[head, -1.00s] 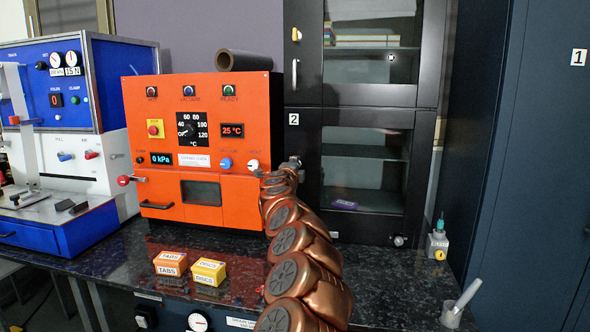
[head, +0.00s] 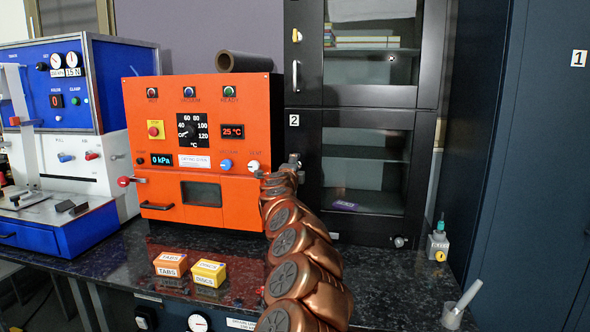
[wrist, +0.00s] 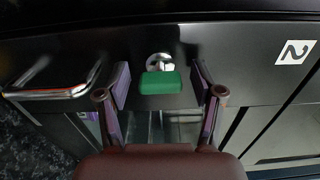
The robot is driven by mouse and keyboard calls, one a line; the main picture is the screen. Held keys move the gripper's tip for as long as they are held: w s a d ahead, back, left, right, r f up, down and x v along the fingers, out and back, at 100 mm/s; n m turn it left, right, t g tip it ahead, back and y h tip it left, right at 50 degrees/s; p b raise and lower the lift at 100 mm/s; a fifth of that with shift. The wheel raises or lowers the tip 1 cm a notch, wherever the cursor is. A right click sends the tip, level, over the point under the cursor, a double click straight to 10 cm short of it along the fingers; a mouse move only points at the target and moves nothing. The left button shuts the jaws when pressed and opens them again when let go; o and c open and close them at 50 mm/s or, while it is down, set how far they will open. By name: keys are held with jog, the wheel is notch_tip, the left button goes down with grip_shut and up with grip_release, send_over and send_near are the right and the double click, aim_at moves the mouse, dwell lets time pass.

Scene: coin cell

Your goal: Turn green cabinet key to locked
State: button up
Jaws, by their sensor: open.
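The green key (wrist: 162,83) sits in a round silver lock (wrist: 159,60) on the dark cabinet frame. Its bow is a wide block lying roughly level in the wrist view. My gripper (wrist: 161,92) is open, with one purple-padded finger on each side of the key and a visible gap on both sides. In the head view my gripper (head: 293,164) is at the left edge of the lower cabinet door (head: 408,180), and the green key is hidden there.
A silver bar handle (wrist: 50,93) is left of the key in the wrist view. The orange oven (head: 150,100) stands close left of my arm. An upper lock with a yellow key (head: 296,35) is above. Boxes labelled TABS (head: 170,265) and DISCS (head: 208,272) sit on the bench.

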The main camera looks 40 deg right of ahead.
jog(key=shift+s+a, duration=0.1)
jog(key=v, duration=1.1)
jog(key=shift+s+a, duration=0.2)
jog(key=shift+a, duration=0.15)
dwell(0.4)
dwell(0.7)
